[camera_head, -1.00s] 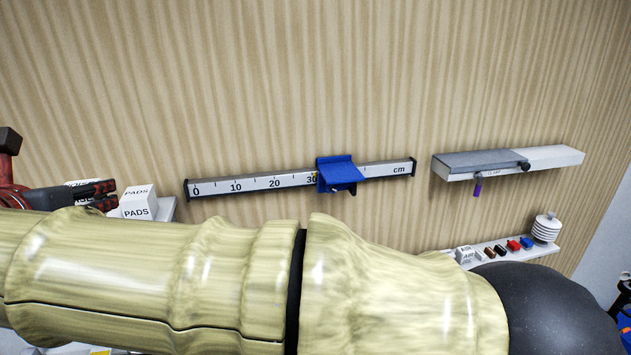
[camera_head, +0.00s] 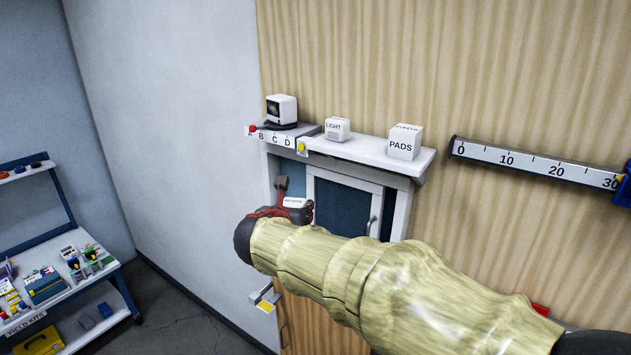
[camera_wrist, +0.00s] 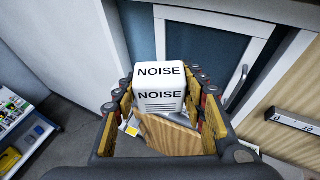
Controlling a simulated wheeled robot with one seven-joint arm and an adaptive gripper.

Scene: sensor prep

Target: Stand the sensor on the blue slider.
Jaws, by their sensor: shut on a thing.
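The white sensor marked NOISE (camera_wrist: 160,88) is between the two fingers of my gripper (camera_wrist: 165,92) in the wrist view, with its lettering facing the camera. In the head view my gripper (camera_head: 280,207) holds the sensor (camera_head: 296,203) in front of the cabinet, below the shelf; the sensor is small and partly covered there. The blue slider (camera_head: 624,190) is cut off at the right edge of the head view, on the ruler rail (camera_head: 535,167) near the 30 mark. My gripper is well to the left of it.
A white shelf (camera_head: 365,152) above the cabinet carries a LIGHT block (camera_head: 337,128), a PADS block (camera_head: 404,142) and, at its left, a black-and-white device (camera_head: 281,110). A cabinet door (camera_head: 345,205) is behind my arm. A stocked rack (camera_head: 60,270) stands at the left.

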